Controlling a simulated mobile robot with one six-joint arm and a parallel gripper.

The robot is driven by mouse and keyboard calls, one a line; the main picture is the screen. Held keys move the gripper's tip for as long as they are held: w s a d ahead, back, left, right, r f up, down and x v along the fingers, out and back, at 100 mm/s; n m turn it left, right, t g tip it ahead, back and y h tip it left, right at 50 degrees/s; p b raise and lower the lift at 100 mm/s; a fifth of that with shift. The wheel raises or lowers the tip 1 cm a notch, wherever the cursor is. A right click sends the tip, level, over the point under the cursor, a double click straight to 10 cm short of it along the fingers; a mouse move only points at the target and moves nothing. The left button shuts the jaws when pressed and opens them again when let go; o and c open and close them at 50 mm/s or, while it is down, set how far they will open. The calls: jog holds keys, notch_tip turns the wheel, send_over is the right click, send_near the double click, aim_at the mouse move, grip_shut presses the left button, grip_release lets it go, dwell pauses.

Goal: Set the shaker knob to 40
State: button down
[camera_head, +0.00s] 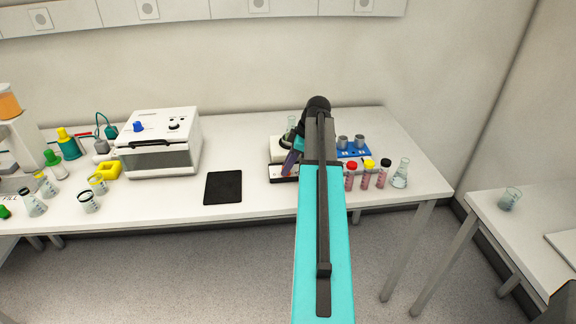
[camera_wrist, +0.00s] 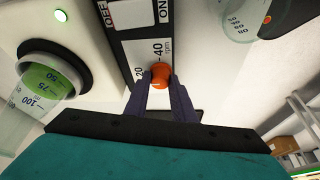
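The shaker (camera_head: 277,150) stands on the bench, partly hidden behind my arm in the head view. In the wrist view its dark front panel (camera_wrist: 125,48) carries the marks 20 and 40 rpm and a switch plate (camera_wrist: 130,13) lettered OFF and ON. The orange-red knob (camera_wrist: 160,71) sits by these marks. A small pale mark shows low on the knob; its exact setting is hard to read. My gripper (camera_wrist: 160,80) has one finger on each side of the knob, and both fingertips appear to touch it.
In the head view, red- and yellow-capped tubes (camera_head: 367,174) and a flask (camera_head: 400,174) stand right of my arm. A black pad (camera_head: 223,187) lies left, with clear bench around it.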

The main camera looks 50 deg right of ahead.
jog(key=shift+a+m, duration=0.1)
jog(key=shift+m, duration=0.3)
jog(key=m+h+b, duration=0.1)
jog(key=m, duration=0.2)
jog(key=shift+s+a+t, duration=0.1)
jog(key=shift+t, duration=0.3)
jog(key=m+h+b, duration=0.1)
jog(key=m+h, duration=0.1)
jog(key=m, duration=0.2)
jog(key=shift+a+m, duration=0.15)
jog(key=shift+m, duration=0.25)
jog(key=m+h, duration=0.2)
jog(key=m, duration=0.3)
jog(key=shift+a, duration=0.1)
jog(key=shift+m+g+h+p, duration=0.15)
jog(key=shift+m+g+h, duration=0.25)
jog(key=shift+m, duration=0.7)
jog(key=shift+m+g+h+p, duration=0.2)
jog(key=shift+m+g, duration=0.3)
jog(key=shift+m, duration=0.6)
jog(key=c, duration=1.5)
grip_release()
jog(key=shift+a+r, duration=0.1)
